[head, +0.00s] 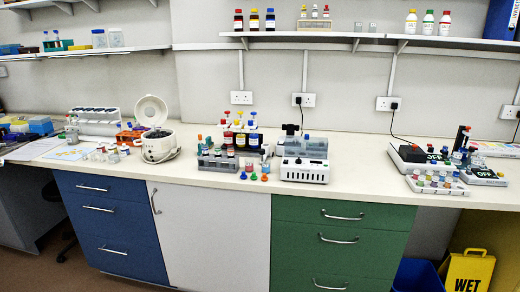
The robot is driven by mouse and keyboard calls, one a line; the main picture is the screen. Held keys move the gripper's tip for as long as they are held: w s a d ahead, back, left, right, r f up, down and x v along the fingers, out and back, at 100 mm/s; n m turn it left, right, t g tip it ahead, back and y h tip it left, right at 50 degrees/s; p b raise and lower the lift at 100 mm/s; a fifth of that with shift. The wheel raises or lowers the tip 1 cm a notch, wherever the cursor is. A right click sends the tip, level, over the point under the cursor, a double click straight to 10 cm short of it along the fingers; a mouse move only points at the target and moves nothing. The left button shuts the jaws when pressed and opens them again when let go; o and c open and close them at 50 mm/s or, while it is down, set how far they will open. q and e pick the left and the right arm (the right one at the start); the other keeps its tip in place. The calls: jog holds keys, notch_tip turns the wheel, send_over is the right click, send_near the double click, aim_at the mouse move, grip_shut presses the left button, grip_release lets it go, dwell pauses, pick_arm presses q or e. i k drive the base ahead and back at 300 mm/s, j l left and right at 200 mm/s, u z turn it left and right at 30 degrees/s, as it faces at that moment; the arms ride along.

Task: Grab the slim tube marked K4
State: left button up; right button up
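No label K4 can be read at this distance, so I cannot tell which tube it is. A grey rack (217,163) with several small tubes stands near the middle of the bench, at its front. Several small coloured-capped tubes or vials (254,176) stand just right of it. A white rack (437,184) with several coloured-capped tubes is at the right end of the bench. Neither of my grippers is in view.
The bench (350,165) has free room between the white block device (305,171) and the devices marked OFF (412,154). A white centrifuge (158,145) with its lid up stands left of the grey rack. Several coloured bottles (240,138) stand behind that rack. Shelves hang above.

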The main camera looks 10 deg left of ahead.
aim_at(119, 126)
jog(key=i+j, duration=0.25)
jog(key=j, duration=0.4)
jog(key=i+j, duration=0.2)
jog(key=j, duration=0.4)
jog(key=i+j, duration=0.25)
jog(key=j, duration=0.4)
jog(key=i+j, duration=0.2)
jog(key=j, duration=0.45)
jog(key=i+j, duration=0.25)
jog(key=j, duration=0.35)
jog(key=i+j, duration=0.2)
jog(key=j, duration=0.45)
jog(key=i+j, duration=0.25)
jog(key=j, duration=0.4)
jog(key=i+j, duration=0.2)
jog(key=j, duration=0.45)
